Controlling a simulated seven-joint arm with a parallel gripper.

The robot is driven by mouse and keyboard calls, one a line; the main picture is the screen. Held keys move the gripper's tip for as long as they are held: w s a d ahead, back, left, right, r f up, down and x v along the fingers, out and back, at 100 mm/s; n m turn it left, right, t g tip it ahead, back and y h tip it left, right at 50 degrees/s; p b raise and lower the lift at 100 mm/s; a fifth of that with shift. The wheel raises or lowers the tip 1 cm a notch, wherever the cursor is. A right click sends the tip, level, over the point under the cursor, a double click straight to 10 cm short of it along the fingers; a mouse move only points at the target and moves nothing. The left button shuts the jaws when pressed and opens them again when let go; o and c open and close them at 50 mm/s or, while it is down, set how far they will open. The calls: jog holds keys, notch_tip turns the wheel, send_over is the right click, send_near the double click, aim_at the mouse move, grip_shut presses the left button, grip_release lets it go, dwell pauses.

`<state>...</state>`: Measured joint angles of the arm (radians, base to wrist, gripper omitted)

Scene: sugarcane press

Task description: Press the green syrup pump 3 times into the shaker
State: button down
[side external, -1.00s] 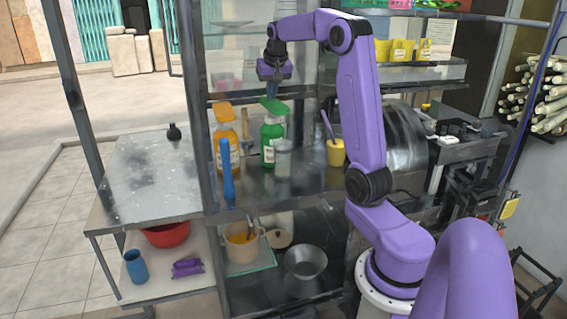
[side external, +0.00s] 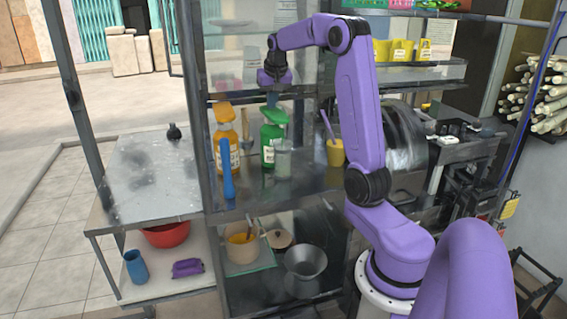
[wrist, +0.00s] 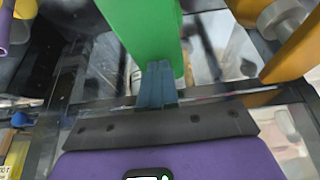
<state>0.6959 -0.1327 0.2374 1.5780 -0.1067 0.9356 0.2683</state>
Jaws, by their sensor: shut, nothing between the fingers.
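The green syrup pump bottle (side external: 268,150) stands upright on the metal counter with a white label. Its green pump head (side external: 273,116) sits low, close to the bottle's shoulder. My gripper (side external: 272,99) is shut and empty, pointing down with its fingertips at the top of the pump head. In the wrist view the closed blue-grey fingertips (wrist: 157,84) lie against or just over the green head (wrist: 145,30); exact contact is hard to tell. A clear, greyish cup that looks like the shaker (side external: 284,160) stands just right of the bottle, below the spout side.
A yellow cup (side external: 335,152) holding a purple stick stands to the right. A shelf post (side external: 197,120) rises left of the bottles.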

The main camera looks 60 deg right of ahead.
jog(key=shift+r, duration=2)
notch_tip(320, 180, up, 6)
dwell(0.4)
